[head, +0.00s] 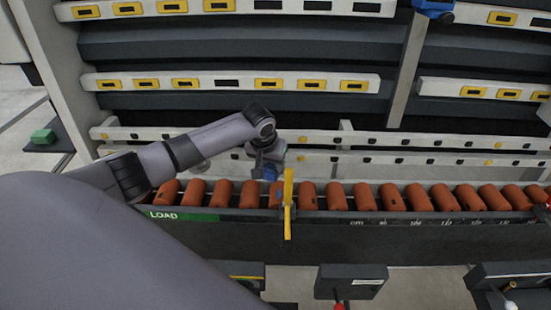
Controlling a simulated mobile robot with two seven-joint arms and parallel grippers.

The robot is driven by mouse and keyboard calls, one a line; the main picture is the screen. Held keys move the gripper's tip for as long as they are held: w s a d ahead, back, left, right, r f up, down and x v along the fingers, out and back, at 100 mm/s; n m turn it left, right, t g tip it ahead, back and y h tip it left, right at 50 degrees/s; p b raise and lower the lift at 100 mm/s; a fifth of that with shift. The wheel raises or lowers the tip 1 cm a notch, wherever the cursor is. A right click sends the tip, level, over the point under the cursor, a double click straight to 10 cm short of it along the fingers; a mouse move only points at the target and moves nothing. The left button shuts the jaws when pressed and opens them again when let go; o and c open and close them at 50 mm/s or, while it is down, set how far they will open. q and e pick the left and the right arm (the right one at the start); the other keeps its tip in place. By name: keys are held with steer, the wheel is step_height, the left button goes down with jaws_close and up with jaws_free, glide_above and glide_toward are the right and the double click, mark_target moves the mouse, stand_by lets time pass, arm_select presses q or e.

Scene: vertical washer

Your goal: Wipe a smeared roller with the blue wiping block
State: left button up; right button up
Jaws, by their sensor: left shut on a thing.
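A long row of orange rollers (335,196) lies in a dark trough across the middle of the head view. My left arm reaches in from the left, and its gripper (267,166) is at the rollers' back edge, left of a yellow upright bar. It is shut on the blue wiping block (270,173), of which only a small blue part shows. The block is at or just above the rollers behind the bar; I cannot tell whether it touches one. Small dark marks show on some rollers, but I cannot tell which one is smeared. My right gripper is not in view.
The yellow bar (288,203) stands in front of the row, close to my left gripper. White rails with yellow and black slots (232,83) cross the machine behind. A green LOAD label (181,215) is on the trough's front. Dark boxes (352,281) stand in front below.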

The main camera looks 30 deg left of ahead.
mark_target(271, 178)
arm_select(q)
steer(key=f+b, duration=0.2)
steer(key=b, duration=0.1)
steer(key=f+b, duration=0.1)
steer(key=f, duration=0.1)
steer(key=shift+s+d, duration=0.1)
steer(key=shift+s, duration=0.2)
steer(key=shift+f+b, duration=0.6)
steer(key=shift+b, duration=0.4)
steer(key=shift+s+f+b, duration=0.1)
steer(key=shift+f+b, duration=0.15)
steer(key=shift+b, duration=0.1)
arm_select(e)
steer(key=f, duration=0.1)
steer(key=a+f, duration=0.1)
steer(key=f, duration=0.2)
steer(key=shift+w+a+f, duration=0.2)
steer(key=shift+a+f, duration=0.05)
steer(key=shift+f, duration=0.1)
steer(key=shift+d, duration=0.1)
arm_select(q)
steer(key=shift+s+d+f, duration=0.1)
steer(key=shift+f, duration=0.95)
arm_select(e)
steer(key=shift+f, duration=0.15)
